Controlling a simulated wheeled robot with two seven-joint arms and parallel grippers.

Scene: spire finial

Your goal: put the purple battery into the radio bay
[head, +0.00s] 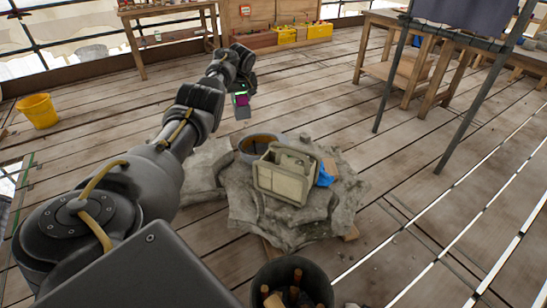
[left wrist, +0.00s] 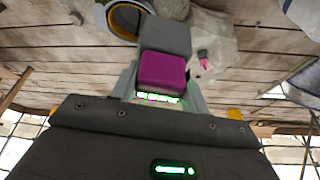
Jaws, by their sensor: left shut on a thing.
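The purple battery (head: 242,99) is in my left gripper (head: 241,96), above the floor and beyond the stone block in the head view. In the left wrist view the battery (left wrist: 162,72) shows its purple end, with a grey part behind it, between the two fingers of the left gripper (left wrist: 162,85). The beige radio (head: 283,178) stands on the stone block, nearer than the battery and apart from it. A recess shows in its upper side, but I cannot make out the bay clearly. My right gripper is not in view.
The stone block (head: 250,215) also bears a round grey bowl (head: 246,155) and a blue cloth (head: 325,177). A dark bucket with sticks (head: 262,278) stands in front. A yellow bucket (head: 39,111) is at left, a wooden table (head: 400,68) at right. Plank floor is clear around the battery.

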